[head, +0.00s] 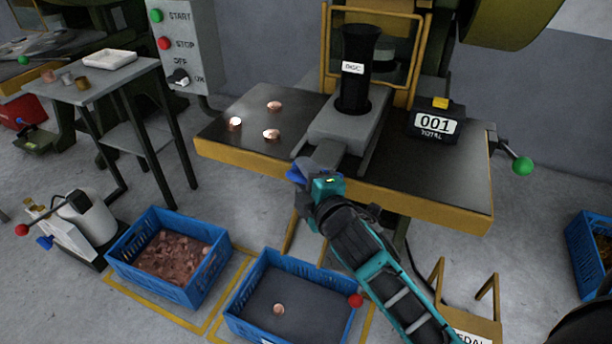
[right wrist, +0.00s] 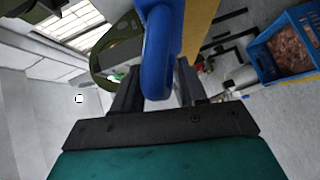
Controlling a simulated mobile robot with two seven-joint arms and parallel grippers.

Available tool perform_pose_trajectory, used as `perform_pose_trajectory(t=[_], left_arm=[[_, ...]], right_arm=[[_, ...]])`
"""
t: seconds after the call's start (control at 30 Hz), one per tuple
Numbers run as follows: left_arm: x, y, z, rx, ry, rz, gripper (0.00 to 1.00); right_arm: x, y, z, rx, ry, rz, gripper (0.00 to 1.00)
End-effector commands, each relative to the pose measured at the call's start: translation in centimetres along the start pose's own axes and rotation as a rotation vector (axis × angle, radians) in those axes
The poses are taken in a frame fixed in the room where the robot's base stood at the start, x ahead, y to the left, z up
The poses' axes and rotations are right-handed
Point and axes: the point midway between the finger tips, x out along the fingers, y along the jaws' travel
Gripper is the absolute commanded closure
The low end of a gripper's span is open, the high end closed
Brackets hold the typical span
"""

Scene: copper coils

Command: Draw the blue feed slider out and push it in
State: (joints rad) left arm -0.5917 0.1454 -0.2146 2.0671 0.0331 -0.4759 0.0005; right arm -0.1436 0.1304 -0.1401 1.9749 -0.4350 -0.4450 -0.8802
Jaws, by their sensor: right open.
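The blue handle of the feed slider (head: 296,174) shows at the front edge of the press table, at the end of the grey slide (head: 328,152). My right gripper (head: 312,180) is at this handle and partly covers it. In the right wrist view the blue handle (right wrist: 158,55) lies between the two open fingers of my right gripper (right wrist: 157,88). I cannot tell whether either finger touches it. A dark feed tube (head: 358,75) with a white label stands upright on the grey feed block (head: 340,125). My left gripper is not in view.
Several copper discs (head: 274,105) lie on the press table (head: 240,152). A counter reading 001 (head: 435,121) and a green-knobbed lever (head: 522,166) are at the right. Blue crates (head: 205,293) stand on the floor below, one with a single copper piece (head: 278,309).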

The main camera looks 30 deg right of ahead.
Motion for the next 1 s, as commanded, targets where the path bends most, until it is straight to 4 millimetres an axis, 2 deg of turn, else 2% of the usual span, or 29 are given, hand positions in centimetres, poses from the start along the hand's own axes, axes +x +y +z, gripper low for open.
perform_pose_trajectory(t=[0.17, 0.27, 0.7, 1.0], left_arm=[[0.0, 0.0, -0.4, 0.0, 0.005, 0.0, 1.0], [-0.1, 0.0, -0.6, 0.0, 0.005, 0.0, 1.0], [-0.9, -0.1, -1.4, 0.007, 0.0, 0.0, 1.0], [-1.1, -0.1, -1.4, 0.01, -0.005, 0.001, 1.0]], right_arm=[[-0.4, -0.1, 0.1, -0.001, -0.002, -0.003, 0.58], [-1.5, -0.1, 0.1, 0.0, -0.002, -0.004, 0.58], [-9.5, -0.1, 0.0, 0.002, -0.001, -0.005, 0.58], [-12.5, 0.0, 0.0, 0.0, 0.0, -0.001, 0.58]])
